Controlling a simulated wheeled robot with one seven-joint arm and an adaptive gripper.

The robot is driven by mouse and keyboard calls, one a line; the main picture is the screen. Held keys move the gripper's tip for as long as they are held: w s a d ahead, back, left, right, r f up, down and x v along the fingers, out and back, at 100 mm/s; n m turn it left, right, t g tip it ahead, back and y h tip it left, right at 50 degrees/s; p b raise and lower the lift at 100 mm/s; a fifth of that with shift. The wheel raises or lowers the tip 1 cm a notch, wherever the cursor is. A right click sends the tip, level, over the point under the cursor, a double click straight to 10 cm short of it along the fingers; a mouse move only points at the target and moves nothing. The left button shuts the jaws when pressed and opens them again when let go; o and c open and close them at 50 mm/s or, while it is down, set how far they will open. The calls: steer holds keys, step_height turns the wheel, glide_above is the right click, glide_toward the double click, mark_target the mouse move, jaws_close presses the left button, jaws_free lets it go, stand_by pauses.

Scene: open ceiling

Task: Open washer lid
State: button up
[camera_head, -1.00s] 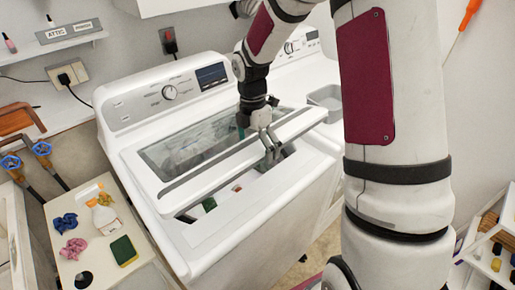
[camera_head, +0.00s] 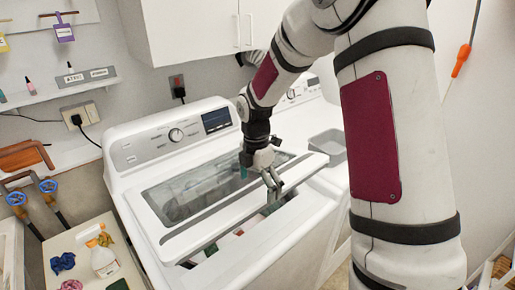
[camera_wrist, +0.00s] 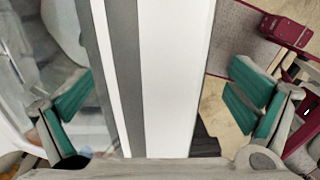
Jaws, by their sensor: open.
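The washer lid (camera_head: 200,232) is white with a glass window (camera_head: 190,195). It is partly raised, with a gap between its front edge and the washer body (camera_head: 245,262). My gripper (camera_head: 272,182) is at the right part of that front edge. In the wrist view my gripper (camera_wrist: 162,98) is open, its green-padded fingers wide apart. The lid's white edge strip (camera_wrist: 175,75) runs between them, with clear space on both sides. Whether any part of the gripper touches the lid cannot be told.
The control panel (camera_head: 170,137) stands behind the lid. A second white machine with a grey basin (camera_head: 328,145) is to the right. A small table (camera_head: 85,245) with a spray bottle (camera_head: 103,252) and cloths stands left. Wall cabinets (camera_head: 200,30) hang above.

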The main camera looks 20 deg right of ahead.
step_height(320, 180, up, 13)
steer(key=p, duration=0.2)
steer(key=shift+w, duration=0.35)
stand_by(1.0)
steer(key=shift+a+p, duration=0.1)
steer(key=shift+p, duration=0.2)
steer(key=shift+w, duration=0.1)
step_height(320, 180, down, 14)
steer(key=g+b, duration=0.2)
steer(key=b, duration=0.3)
steer(key=shift+h, duration=0.3)
stand_by(0.6)
